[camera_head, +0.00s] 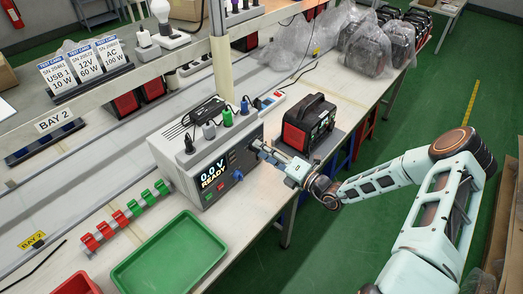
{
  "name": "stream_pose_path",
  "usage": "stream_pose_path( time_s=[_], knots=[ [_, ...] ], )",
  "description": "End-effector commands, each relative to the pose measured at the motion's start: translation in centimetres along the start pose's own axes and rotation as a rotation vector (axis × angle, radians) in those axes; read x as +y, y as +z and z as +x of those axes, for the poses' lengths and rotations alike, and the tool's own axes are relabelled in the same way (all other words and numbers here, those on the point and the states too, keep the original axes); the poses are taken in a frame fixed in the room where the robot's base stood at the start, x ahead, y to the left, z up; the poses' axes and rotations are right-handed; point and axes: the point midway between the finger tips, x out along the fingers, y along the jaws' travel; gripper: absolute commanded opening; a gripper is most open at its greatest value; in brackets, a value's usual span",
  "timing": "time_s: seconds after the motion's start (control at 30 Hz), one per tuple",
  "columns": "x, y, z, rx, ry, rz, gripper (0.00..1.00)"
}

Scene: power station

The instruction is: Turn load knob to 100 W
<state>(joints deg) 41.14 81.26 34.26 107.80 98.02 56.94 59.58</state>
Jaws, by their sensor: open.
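The grey tester unit (180,158) stands on the bench, its display (212,172) reading "0.0 V READY". The load knob is not clearly visible; the gripper covers that part of the panel. Its setting cannot be read.
A black-and-red power station (308,126) stands behind my gripper. Plugs stand on the tester's top. A green tray (170,256) and red and green clips (125,217) lie on the near left bench. Bagged units (365,45) stand at the far end.

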Motion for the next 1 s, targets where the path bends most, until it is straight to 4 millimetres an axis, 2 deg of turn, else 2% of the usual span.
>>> stream_pose_path(
  time_s=[0.3, 0.5, 0.7, 1.0],
  knots=[
    [-0.1, 0.1, -6.6, -0.004, -0.003, -0.001, 0.46],
    [-0.1, 0.1, -9.8, -0.002, -0.002, 0.000, 0.46],
    [0.0, 0.0, -11.0, -0.001, 0.000, 0.000, 0.46],
    [0.0, 0.0, -11.1, 0.000, 0.000, 0.000, 0.46]
  ],
)
